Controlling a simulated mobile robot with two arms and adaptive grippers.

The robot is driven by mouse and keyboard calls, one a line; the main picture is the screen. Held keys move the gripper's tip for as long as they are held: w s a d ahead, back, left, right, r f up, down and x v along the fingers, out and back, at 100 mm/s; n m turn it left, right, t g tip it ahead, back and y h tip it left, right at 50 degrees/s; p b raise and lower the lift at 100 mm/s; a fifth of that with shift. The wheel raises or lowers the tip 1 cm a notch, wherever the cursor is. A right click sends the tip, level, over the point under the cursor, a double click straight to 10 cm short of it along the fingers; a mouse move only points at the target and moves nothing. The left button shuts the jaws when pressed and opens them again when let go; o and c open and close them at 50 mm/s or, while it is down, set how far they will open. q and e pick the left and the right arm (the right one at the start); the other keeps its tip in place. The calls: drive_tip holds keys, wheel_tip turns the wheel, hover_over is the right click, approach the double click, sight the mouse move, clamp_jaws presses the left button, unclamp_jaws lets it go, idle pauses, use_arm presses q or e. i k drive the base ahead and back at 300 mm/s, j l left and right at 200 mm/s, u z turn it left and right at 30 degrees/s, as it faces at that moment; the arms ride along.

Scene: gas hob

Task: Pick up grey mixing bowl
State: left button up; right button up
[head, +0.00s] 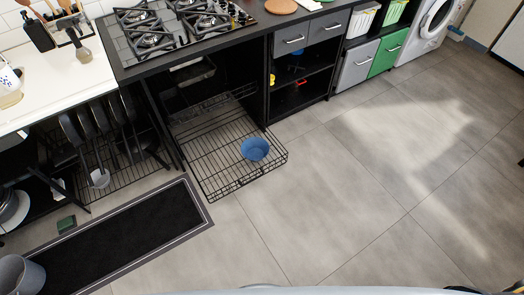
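I cannot clearly pick out a grey mixing bowl. A blue bowl (255,149) sits upright and empty-looking on the pulled-out wire rack (213,172) under the hob. A small light grey vessel (100,178) is on the lower wire rack to the left. A rounded grey-white vessel (14,206), partly hidden, is in the open cabinet at the far left. A larger grey container (21,276) stands at the bottom left corner, cut off by the frame. Neither of my grippers is in view.
The gas hob (184,24) is set in the dark counter above the rack. A black mat (107,237) lies on the floor at left. Open shelves, bins (358,66) and a washing machine (431,22) line the wall. The tiled floor (360,200) at right is clear.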

sight(100, 181)
drive_tip(key=u, duration=1.55)
